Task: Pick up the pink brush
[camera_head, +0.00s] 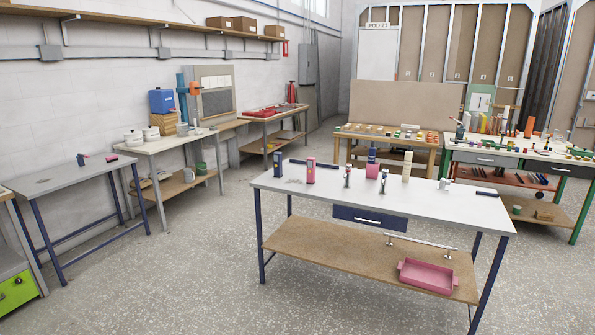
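I cannot make out a clear brush shape at this size. A small pink block-like thing (372,171) stands on the white-topped table (440,204) in the middle, with a dark blue thing showing just above it. A pink-and-blue upright item (310,171) stands further left on the same table. Another small pink thing (111,157) lies on the grey table (60,178) at the left, beside a small dark blue and red item (82,159). I cannot tell which of these, if any, is the pink brush. Neither of my grippers is in view.
The middle table also bears a dark blue item (277,165), two small metallic fixtures, a beige cylinder (407,165) and a dark bar (486,193). A pink tray (428,277) sits on its wooden lower shelf. Open speckled floor (165,275) lies between the left and middle tables.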

